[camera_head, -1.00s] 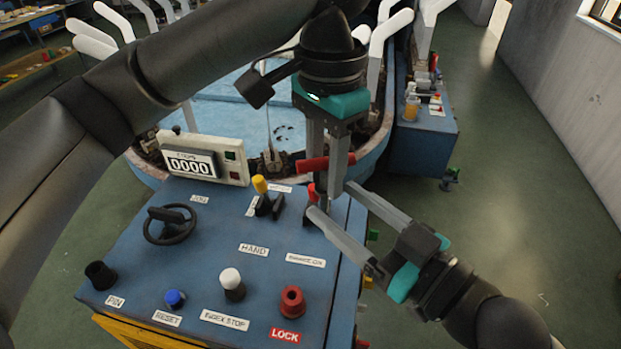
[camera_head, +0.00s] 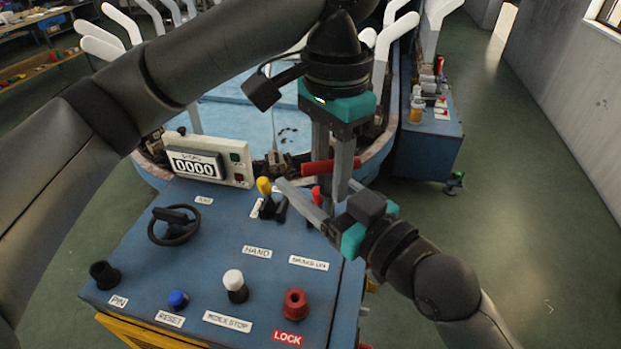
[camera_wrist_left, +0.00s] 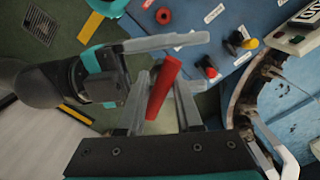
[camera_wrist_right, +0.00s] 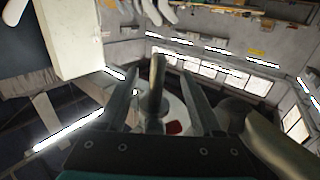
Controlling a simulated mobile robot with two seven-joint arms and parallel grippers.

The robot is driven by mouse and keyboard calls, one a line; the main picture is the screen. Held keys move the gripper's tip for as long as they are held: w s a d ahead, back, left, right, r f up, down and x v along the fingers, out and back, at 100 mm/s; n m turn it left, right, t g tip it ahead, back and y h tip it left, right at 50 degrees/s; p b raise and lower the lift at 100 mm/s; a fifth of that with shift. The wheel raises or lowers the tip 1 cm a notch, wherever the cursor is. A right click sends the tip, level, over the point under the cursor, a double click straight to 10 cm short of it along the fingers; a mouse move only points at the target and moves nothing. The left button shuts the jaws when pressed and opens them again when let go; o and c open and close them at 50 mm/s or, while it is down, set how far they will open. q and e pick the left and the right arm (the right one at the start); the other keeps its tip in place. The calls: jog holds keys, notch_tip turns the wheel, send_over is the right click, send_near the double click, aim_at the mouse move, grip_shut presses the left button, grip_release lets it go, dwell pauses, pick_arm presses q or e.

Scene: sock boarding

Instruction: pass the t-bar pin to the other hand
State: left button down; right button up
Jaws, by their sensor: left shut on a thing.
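The t-bar pin (camera_head: 331,167) shows as a red crossbar in the head view. My left gripper (camera_head: 333,180) points down from above and is shut on it. In the left wrist view the red bar (camera_wrist_left: 163,88) lies tilted between the left fingers. My right gripper (camera_head: 318,190) comes in from the lower right, open, with its fingers close to the left fingertips. In the right wrist view a narrow shaft (camera_wrist_right: 157,85) stands between the spread right fingers, with a small red patch (camera_wrist_right: 173,128) near it. Whether the right fingers touch the pin cannot be told.
Below is a blue control panel (camera_head: 215,265) with a black handwheel (camera_head: 173,226), a white knob (camera_head: 234,283), a red LOCK knob (camera_head: 295,304) and a black PIN socket (camera_head: 104,274). A counter display (camera_head: 208,160) and white sock boards (camera_head: 98,50) stand behind. Floor is open at right.

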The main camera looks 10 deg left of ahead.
jog(key=c, duration=0.6)
jog(key=shift+s+a, duration=0.1)
jog(key=shift+s, duration=0.05)
grip_shut()
pick_arm(q)
jog(key=c, duration=0.5)
grip_release()
jog(key=shift+w, duration=0.1)
jog(key=shift+r, duration=0.15)
